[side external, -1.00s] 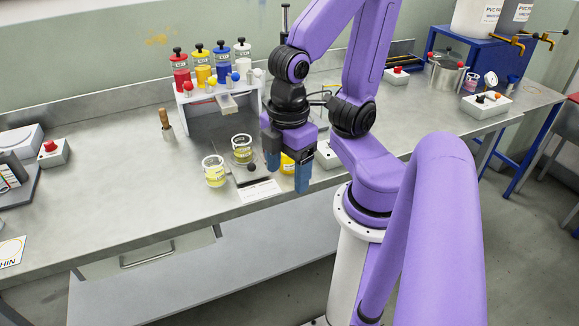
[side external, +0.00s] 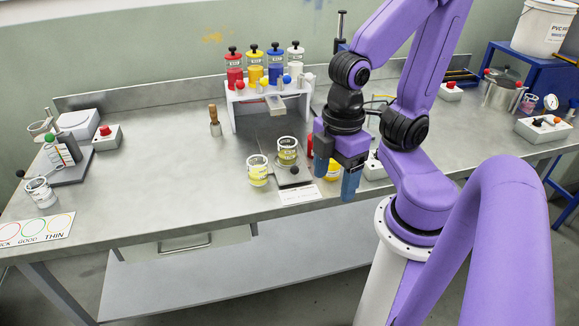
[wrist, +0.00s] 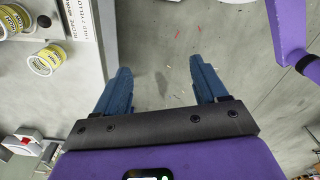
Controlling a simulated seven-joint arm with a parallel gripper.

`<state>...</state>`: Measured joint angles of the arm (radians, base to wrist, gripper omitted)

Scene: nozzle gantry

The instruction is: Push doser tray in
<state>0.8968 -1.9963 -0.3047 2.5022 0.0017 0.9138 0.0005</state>
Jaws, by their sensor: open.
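The doser tray (side external: 268,146) appears as a dark flat plate running forward from under the white nozzle rack (side external: 246,93). My gripper (side external: 335,186) is open, fingers down, to the right of the knob near the bench's front edge, apart from the tray. In the wrist view the open fingers (wrist: 161,82) have nothing between them.
A printed card (side external: 300,194) lies in front of the tray. A yellow container (side external: 333,172) is partly hidden behind my gripper, with a white control box (side external: 374,168) near it. Colored bottles (side external: 255,68) top the rack. The bench left of the cups is largely clear.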

